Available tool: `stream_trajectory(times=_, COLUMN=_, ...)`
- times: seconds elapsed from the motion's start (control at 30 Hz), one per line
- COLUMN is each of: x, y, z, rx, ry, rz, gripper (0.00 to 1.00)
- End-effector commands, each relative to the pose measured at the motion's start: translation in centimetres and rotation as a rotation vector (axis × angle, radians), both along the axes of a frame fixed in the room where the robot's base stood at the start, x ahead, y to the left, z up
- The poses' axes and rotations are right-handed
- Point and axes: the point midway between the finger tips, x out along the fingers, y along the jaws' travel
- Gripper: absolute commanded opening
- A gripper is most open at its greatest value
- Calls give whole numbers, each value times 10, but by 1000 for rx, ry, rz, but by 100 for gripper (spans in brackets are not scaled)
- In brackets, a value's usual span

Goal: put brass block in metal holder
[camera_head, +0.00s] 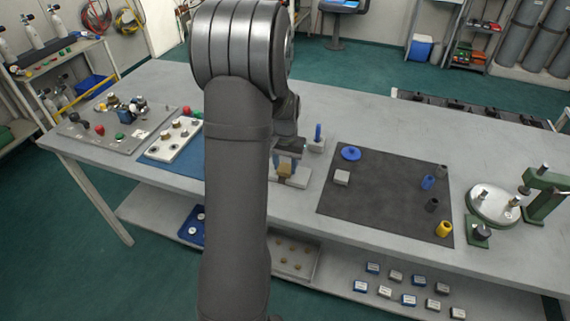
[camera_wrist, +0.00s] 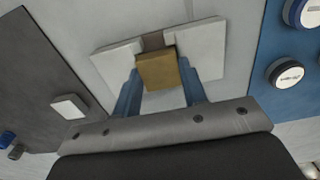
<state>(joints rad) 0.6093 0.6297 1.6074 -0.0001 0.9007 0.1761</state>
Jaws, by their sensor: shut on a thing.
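My gripper (camera_wrist: 162,82) has blue fingers shut on the brass block (camera_wrist: 157,71), one finger on each side. The block also shows in the head view (camera_head: 285,170), small and below the blue jaws. The holder also shows on the bench in the head view (camera_head: 297,180). The block lines up with the strip and covers part of it. I cannot tell whether it touches the holder or hangs just above. My arm hides part of the bench.
On the bench (camera_head: 340,115), a dark mat (camera_head: 385,205) right of the holder carries a blue disc (camera_head: 350,153), a pale block (camera_head: 341,177) and several small cylinders. A blue post (camera_head: 318,133) stands behind the holder. A white fitting plate (camera_head: 176,138) lies to the left.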

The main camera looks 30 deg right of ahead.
Motion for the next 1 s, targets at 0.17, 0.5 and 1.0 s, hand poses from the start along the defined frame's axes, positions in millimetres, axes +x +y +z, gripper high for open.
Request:
stream_trajectory(times=0.17, x=-2, y=1, z=-6, rx=5, ry=6, rz=0, gripper=19)
stream_trajectory(times=0.5, x=-3, y=2, z=-7, rx=6, ry=8, rz=0, gripper=60)
stream_trajectory(times=1.0, x=-5, y=-1, z=-7, rx=4, ry=13, rz=0, gripper=48)
